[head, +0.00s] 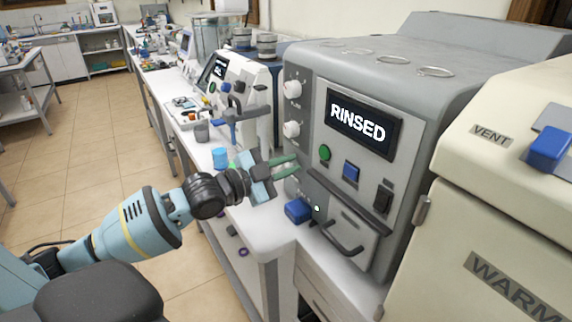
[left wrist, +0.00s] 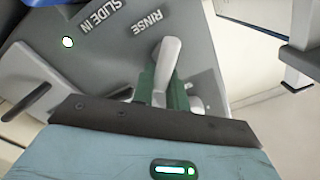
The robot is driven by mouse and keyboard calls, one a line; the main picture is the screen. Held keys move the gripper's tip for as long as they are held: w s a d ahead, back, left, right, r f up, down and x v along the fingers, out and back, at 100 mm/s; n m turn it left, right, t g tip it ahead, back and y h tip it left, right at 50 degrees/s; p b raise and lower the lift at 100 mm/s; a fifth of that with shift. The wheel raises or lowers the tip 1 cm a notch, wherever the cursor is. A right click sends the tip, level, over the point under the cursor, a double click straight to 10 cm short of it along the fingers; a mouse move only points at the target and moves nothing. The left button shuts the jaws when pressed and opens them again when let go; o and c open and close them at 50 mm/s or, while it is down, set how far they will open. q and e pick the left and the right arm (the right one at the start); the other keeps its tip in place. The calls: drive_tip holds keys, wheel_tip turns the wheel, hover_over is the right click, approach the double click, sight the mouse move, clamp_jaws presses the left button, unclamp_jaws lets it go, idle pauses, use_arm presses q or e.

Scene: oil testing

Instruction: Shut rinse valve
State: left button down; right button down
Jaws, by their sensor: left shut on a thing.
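The rinse valve has a pale grey lever (left wrist: 167,60) beside the RINSE lettering in the left wrist view. My left gripper (left wrist: 163,92) has its green fingers shut around this lever, which pokes out past them. In the head view the left gripper (head: 286,166) reaches the lower left front of the grey machine (head: 400,75), and the lever is hidden or too small to make out there. The machine's display (head: 360,124) reads RINSED. My right gripper is in neither view.
A cream WARM cabinet (head: 500,215) stands at the right.

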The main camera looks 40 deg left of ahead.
use_arm(q)
drive_tip(key=m, duration=0.3)
drive_tip(key=shift+d+f, duration=0.15)
drive_tip(key=shift+d, duration=0.05)
drive_tip(key=m, duration=0.2)
drive_tip(key=m+p, duration=0.1)
drive_tip(key=m, duration=0.1)
drive_tip(key=shift+s+d+f, duration=0.1)
drive_tip(key=shift+s+f, duration=0.05)
drive_tip(key=shift+f, duration=0.2)
drive_tip(key=shift+f+m, duration=0.15)
drive_tip(key=shift+m, duration=0.75)
drive_tip(key=shift+f+m, duration=0.1)
drive_tip(key=shift+m, duration=0.4)
drive_tip(key=c, duration=1.4)
unclamp_jaws()
